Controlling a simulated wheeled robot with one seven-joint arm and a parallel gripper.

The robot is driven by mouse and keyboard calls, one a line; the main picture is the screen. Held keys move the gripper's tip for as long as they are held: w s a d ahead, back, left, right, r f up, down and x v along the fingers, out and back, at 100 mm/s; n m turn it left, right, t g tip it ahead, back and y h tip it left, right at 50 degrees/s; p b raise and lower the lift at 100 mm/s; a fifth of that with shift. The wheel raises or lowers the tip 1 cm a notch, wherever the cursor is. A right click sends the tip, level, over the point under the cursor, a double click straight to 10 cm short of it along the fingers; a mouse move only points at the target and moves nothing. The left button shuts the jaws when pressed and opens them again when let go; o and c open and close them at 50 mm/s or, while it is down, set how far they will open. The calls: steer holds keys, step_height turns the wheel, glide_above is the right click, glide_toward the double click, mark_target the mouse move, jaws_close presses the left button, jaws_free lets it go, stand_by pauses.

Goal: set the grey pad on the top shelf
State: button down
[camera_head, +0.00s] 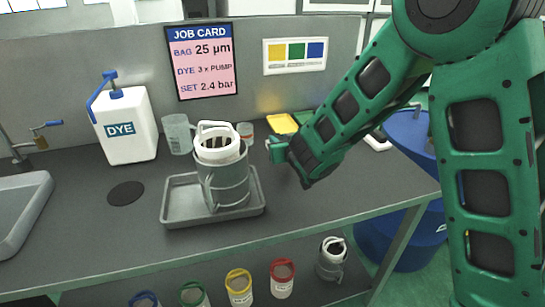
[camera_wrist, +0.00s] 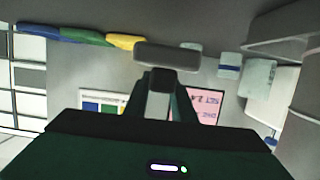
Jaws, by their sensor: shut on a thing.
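In the wrist view a grey pad (camera_wrist: 167,56) sits across the tips of my gripper (camera_wrist: 161,80), whose two dark fingers are shut on it. In the head view my gripper (camera_head: 279,151) is above the grey bench, right of the metal canister, pointing left. I cannot make out the pad in that view. Yellow (camera_wrist: 125,41), green (camera_wrist: 86,38) and blue (camera_wrist: 38,30) pads lie in a row in the wrist view. I cannot make out which surface is the top shelf.
A metal canister (camera_head: 236,182) with a white insert stands in a grey tray (camera_head: 180,207). A DYE jug (camera_head: 126,140) and a clear beaker (camera_head: 178,134) stand behind. Several colour-lidded jars stand on a lower shelf (camera_head: 215,285). The bench front right (camera_head: 340,200) is clear.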

steer(key=shift+f, duration=2.55)
steer(key=c, duration=1.5)
jaws_free()
steer(key=shift+f, duration=0.1)
steer(key=v, duration=1.2)
steer(key=shift+d, duration=0.1)
